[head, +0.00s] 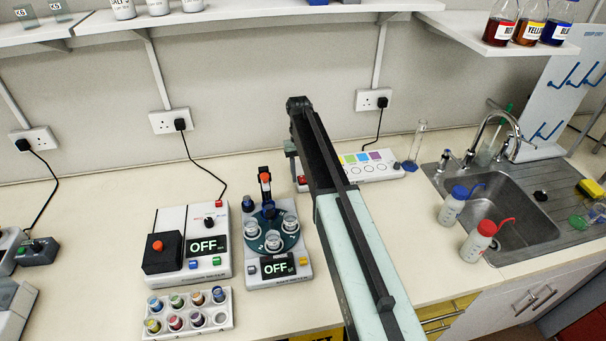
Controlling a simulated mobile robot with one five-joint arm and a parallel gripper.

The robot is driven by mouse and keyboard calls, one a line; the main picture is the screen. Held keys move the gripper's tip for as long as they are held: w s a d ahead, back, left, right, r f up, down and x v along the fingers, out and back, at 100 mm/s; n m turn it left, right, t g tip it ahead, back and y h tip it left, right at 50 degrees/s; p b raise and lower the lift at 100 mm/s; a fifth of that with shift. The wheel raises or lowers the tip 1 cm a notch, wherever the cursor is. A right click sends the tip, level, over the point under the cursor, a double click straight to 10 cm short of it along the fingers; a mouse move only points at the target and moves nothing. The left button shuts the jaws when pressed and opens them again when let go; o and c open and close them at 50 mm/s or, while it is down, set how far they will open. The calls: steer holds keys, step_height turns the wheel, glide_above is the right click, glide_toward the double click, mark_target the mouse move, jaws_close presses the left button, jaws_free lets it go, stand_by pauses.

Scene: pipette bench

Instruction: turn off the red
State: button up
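Several red parts are in the head view, and I cannot tell which one the task means. The left white device (203,218) has a red knob on a black block (163,255), a small red switch (219,203) at its back corner, and a display (207,245) reading OFF. The middle device (288,230) has a round teal carousel with cups, an orange-red knob (265,177) on an upright and a display (277,266) reading OFF. A red part (302,180) shows beside my arm. My arm crosses the middle; my gripper cannot be made out.
A rack of coloured vials (189,313) stands in front. A panel with coloured squares (372,165) is partly behind my arm. Right are a red-capped bottle (479,243), a blue-capped bottle (452,207) and the sink (520,200). A red bottle (500,26) stands on the shelf.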

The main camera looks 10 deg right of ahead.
steer(key=p+v, duration=0.7)
steer(key=shift+r, duration=0.35)
steer(key=shift+w, duration=0.1)
